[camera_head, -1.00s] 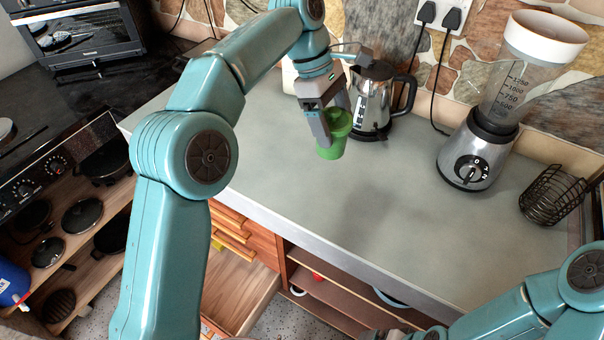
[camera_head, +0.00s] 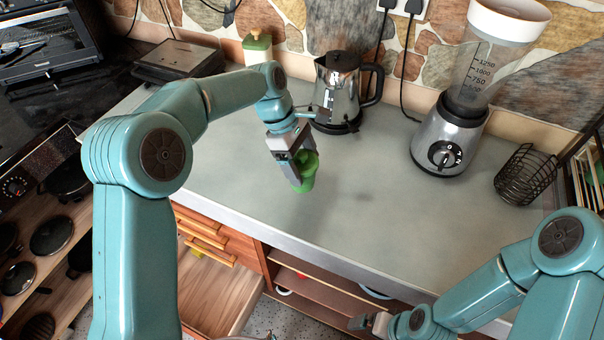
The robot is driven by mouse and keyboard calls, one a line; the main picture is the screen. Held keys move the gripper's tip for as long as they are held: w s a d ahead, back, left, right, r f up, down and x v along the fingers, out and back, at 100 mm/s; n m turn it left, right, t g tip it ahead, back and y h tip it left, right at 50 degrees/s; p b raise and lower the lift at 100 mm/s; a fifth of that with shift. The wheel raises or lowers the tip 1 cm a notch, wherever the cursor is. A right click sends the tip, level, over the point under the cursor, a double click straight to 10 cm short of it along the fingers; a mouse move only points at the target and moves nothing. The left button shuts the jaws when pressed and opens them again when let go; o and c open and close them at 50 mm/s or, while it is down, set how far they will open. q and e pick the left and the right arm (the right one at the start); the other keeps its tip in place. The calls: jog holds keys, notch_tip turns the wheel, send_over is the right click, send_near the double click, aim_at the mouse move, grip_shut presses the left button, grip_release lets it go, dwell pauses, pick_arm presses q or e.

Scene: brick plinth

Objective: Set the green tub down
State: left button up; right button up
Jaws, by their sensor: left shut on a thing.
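The green tub (camera_head: 306,172) is upright, or close to it, over the grey countertop (camera_head: 400,220), in front of the kettle. My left gripper (camera_head: 300,168) reaches down from above and is shut on the tub's side wall, with a finger across its near left side. I cannot tell whether the tub's base touches the counter. My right gripper (camera_head: 372,322) is low at the bottom of the view, in front of the counter's front edge. Its fingers are too small and unclear to judge.
A steel kettle (camera_head: 338,92) stands just behind the tub. A blender (camera_head: 452,135) and a black wire basket (camera_head: 525,173) stand to the right. The counter between the tub and the blender is clear. An open drawer (camera_head: 215,295) juts out below.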

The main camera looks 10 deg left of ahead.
pick_arm(q)
notch_tip(320, 180, down, 4)
jog(key=shift+w+d+f, duration=0.1)
jog(key=shift+w+f, duration=0.05)
jog(key=shift+f, duration=0.5)
jog(key=shift+f, duration=0.15)
jog(key=o, duration=0.9)
